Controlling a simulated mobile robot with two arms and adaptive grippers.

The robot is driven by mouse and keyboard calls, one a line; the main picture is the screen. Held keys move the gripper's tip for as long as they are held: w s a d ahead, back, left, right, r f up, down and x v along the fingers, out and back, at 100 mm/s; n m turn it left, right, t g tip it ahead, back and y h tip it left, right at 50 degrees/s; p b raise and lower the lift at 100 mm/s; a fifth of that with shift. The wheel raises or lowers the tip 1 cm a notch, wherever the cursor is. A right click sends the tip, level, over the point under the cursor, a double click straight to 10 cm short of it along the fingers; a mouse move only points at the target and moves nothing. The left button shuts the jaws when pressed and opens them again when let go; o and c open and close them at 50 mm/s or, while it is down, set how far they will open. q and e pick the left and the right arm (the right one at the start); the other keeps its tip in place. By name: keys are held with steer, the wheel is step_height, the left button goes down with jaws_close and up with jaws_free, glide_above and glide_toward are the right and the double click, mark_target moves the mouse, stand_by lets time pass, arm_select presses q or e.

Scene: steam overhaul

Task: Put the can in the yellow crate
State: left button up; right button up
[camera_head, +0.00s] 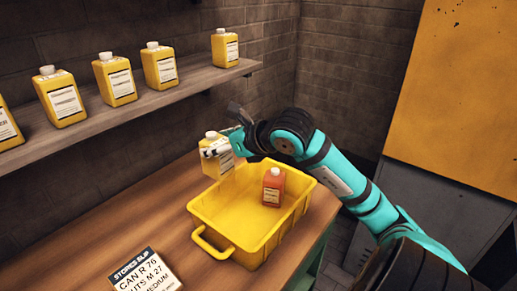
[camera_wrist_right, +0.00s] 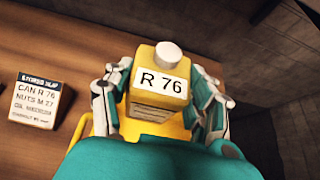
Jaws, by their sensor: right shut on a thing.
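A yellow can (camera_head: 216,163) with a white cap is held in my right gripper (camera_head: 232,138), at the far left corner of the yellow crate (camera_head: 203,207). In the right wrist view the can (camera_wrist_right: 158,108) stands roughly upright between the two fingers, its label reading "R 76". The crate sits on the wooden bench and holds a red bottle (camera_head: 272,188) with a pale cap. I cannot tell how high the can is above the bench. My left gripper is out of view.
A shelf (camera_head: 150,102) on the left wall holds several similar yellow cans (camera_head: 114,80). A stores slip card (camera_head: 146,272) stands on the bench (camera_head: 150,220) and reads "CAN R 76". Bare bench lies left of the crate.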

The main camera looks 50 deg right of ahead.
steer(key=f, duration=0.6)
steer(key=f+p, duration=0.1)
steer(key=f, duration=0.5)
steer(key=f+p, duration=0.1)
steer(key=f, duration=0.5)
steer(key=shift+d+f, duration=0.2)
steer(key=shift+d, duration=0.15)
steer(key=shift+f, duration=0.1)
steer(key=shift+f, duration=0.1)
steer(key=o, duration=1.4)
steer(key=shift+f, duration=0.1)
steer(key=shift+o, duration=0.2)
